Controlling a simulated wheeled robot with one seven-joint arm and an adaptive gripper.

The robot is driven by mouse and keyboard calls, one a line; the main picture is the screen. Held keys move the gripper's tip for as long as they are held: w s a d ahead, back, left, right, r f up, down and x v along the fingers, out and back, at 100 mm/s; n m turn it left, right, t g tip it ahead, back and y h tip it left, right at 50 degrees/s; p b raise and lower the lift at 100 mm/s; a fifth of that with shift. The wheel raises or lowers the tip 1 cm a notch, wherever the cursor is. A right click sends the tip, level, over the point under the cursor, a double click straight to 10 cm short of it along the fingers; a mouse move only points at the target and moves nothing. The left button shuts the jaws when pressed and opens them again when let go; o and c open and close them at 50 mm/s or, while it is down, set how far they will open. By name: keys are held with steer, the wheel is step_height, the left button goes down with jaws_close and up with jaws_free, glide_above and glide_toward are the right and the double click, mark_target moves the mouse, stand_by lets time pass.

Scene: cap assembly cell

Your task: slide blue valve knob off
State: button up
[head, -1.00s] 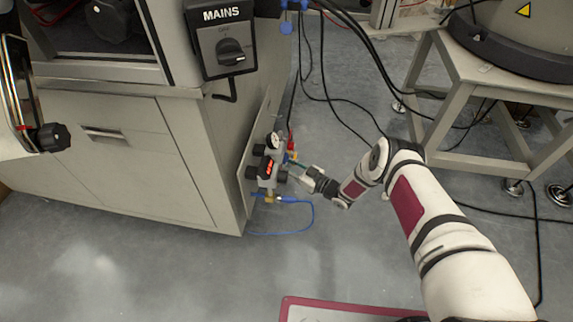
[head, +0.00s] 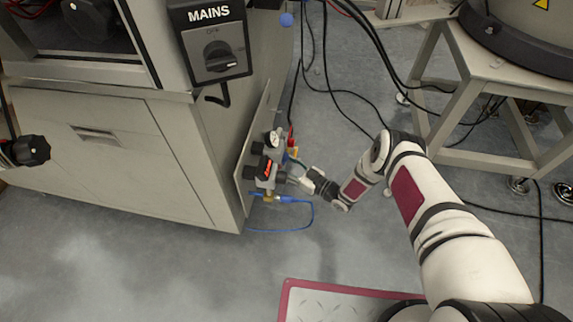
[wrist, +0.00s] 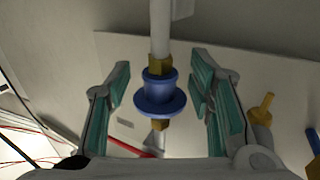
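The blue valve knob (wrist: 158,97) is a flanged blue sleeve with brass fittings above and below it, in line with a white tube (wrist: 160,28) in the wrist view. My gripper (wrist: 160,88) is open, with one teal-padded finger on each side of the knob. Gaps show between the knob and both pads. In the head view my gripper (head: 296,178) is at the right side of the small valve unit (head: 264,168), low on the cabinet's side. I cannot make out the knob clearly there.
A small yellow fitting (wrist: 264,106) stands right of the right finger in the wrist view. Red wires (wrist: 125,146) run below left. In the head view a blue hose (head: 313,213) loops below the unit, and black cables (head: 345,95) hang behind.

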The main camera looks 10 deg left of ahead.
steer(key=shift+d, duration=0.15)
steer(key=v, duration=1.1)
steer(key=shift+s+d, duration=0.2)
steer(key=shift+d, duration=0.15)
